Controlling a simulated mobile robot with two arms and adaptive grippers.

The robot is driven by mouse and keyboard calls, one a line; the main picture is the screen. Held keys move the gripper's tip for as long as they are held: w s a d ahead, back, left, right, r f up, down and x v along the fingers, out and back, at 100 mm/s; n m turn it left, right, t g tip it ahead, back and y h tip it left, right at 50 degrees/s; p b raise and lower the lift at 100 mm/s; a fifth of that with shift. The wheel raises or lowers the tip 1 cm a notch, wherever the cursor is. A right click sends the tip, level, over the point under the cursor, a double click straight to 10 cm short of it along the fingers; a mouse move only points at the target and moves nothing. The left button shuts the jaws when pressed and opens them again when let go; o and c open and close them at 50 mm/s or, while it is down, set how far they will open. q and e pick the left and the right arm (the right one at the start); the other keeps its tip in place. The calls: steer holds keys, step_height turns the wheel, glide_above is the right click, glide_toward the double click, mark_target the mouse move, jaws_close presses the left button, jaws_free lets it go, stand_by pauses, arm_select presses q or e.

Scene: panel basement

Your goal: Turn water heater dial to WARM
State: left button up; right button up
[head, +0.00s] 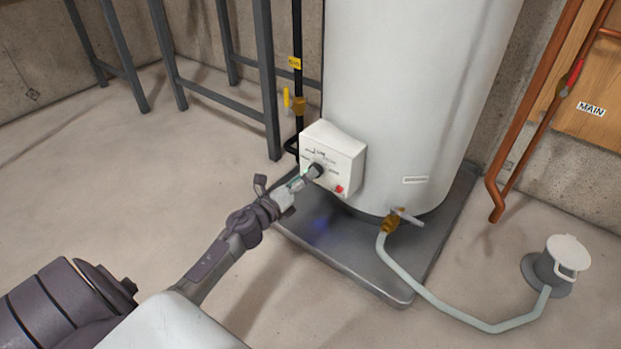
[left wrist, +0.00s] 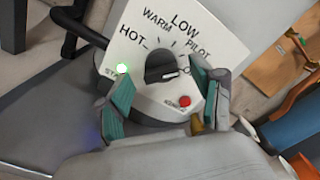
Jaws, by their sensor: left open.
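The white control box (head: 345,150) sits on the front of the water heater (head: 405,90). Its black dial (head: 317,170) also shows in the left wrist view (left wrist: 160,64), ringed by the labels HOT, WARM, LOW and PILOT. A white mark on the dial faces right, toward a label partly hidden by a finger. My left gripper (head: 304,176) is open in front of the dial; in the left wrist view (left wrist: 160,78) its teal-padded fingers stand on either side of the dial. I cannot tell whether they touch it. My right gripper is not in view.
A brass drain valve (head: 391,222) with a pale hose (head: 420,290) is below right. A yellow-handled valve (head: 298,104) stands left of the box.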

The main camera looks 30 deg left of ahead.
arm_select(q)
steer(key=shift+w+d+b, duration=0.1)
steer(key=shift+w+b, duration=0.25)
steer(key=shift+w, duration=1.15)
steer(key=shift+c, duration=0.2)
steer(key=c, duration=1.1)
